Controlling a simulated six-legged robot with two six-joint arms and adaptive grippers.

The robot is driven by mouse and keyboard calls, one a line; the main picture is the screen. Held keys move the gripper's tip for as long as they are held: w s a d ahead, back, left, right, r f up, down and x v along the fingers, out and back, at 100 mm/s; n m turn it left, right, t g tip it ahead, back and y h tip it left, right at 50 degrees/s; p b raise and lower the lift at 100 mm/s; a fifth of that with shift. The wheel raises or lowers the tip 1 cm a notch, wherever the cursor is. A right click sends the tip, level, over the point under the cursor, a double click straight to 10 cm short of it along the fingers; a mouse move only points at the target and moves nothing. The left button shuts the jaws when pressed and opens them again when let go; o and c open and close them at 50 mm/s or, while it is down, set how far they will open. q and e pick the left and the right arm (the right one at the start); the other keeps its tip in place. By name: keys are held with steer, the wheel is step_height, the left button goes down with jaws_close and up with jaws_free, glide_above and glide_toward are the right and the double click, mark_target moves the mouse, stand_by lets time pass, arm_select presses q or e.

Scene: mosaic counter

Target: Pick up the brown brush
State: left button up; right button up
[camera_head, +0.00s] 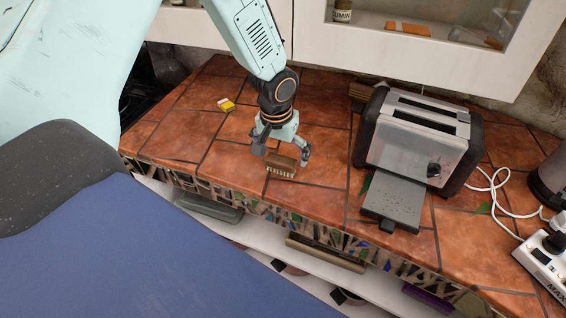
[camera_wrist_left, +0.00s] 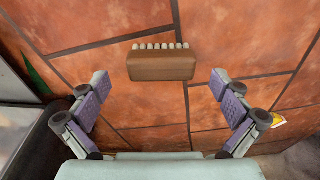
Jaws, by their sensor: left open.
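The brown brush (camera_head: 281,165) lies on the tiled counter near its front edge, with pale bristles along its near side. In the left wrist view the brush (camera_wrist_left: 161,67) lies across the picture, a little beyond the fingertips and roughly centred between them. My left gripper (camera_head: 280,156) is open and empty, pointing down at the counter just above and behind the brush. In the left wrist view its two fingers (camera_wrist_left: 164,88) are spread wide, apart from the brush on both sides. My right gripper is not in view.
A toaster (camera_head: 418,140) with its crumb tray (camera_head: 392,201) pulled out stands right of the brush. A yellow and white packet (camera_head: 226,104) lies at the back left. A power strip (camera_head: 545,259) and white cable are at far right. A cabinet (camera_head: 400,52) hangs behind.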

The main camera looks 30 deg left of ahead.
mark_target(282, 159)
arm_select(q)
steer(key=f, duration=0.2)
steer(key=shift+w+a+f, duration=0.2)
steer(key=shift+w+f, duration=0.1)
steer(key=shift+f, duration=0.05)
steer(key=shift+s+r, duration=0.2)
steer(key=shift+c, duration=0.3)
steer(key=shift+w+d, duration=0.15)
steer(key=shift+d, duration=0.05)
steer(key=c, duration=0.3)
steer(key=shift+w+a+f, duration=0.1)
steer(key=shift+a+f, duration=0.05)
steer(key=c, duration=0.3)
steer(key=shift+s, duration=0.2)
steer(key=c, duration=0.5)
steer(key=shift+w, duration=0.15)
steer(key=shift+c, duration=0.2)
step_height(282, 159, up, 9)
steer(key=shift+r, duration=0.55)
